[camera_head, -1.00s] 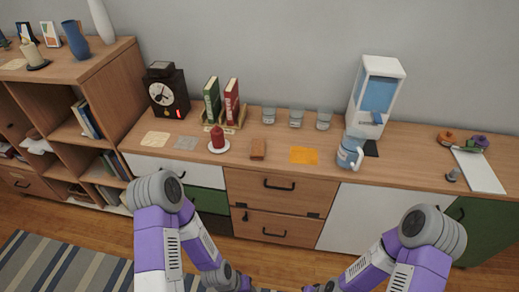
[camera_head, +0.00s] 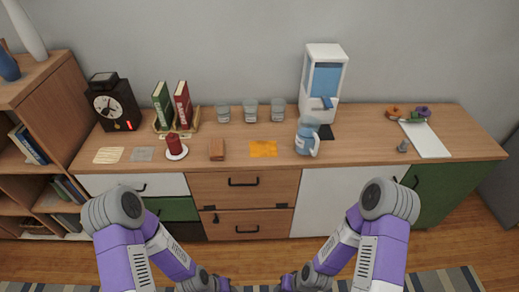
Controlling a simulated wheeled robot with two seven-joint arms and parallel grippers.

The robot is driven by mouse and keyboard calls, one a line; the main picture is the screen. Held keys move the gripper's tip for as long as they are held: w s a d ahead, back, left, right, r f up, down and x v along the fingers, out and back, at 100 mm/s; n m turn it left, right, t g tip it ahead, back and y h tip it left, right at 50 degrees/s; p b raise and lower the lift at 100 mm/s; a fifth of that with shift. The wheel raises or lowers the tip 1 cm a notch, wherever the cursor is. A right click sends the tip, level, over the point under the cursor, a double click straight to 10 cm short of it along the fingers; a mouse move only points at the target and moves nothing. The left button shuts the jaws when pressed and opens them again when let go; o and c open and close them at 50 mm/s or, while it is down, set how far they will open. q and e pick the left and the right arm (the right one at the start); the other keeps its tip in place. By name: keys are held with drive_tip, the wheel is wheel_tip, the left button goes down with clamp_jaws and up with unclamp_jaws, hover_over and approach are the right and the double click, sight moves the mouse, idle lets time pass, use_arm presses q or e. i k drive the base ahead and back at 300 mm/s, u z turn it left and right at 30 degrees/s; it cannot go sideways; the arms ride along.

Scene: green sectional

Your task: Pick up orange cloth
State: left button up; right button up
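The orange cloth (camera_head: 263,148) lies flat near the front of the wooden sideboard top (camera_head: 350,152), between a small brown block (camera_head: 217,149) and a blue-and-white pitcher (camera_head: 307,138). Nothing covers it. My two purple and grey arms reach in from the bottom of the head view, below and in front of the sideboard. Their lower ends run toward the bottom edge, and I cannot make out either gripper's fingers. Both arms are well apart from the cloth.
A red candle on a saucer (camera_head: 177,153), a black clock (camera_head: 113,102), books (camera_head: 172,106), several glasses (camera_head: 250,110) and a water dispenser (camera_head: 323,84) stand on the sideboard. A white board (camera_head: 425,139) lies at right. A taller shelf (camera_head: 42,92) stands at left.

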sight(216, 145)
drive_tip(key=u, duration=1.5)
drive_tip(key=i, duration=1.05)
drive_tip(key=z, duration=1.55)
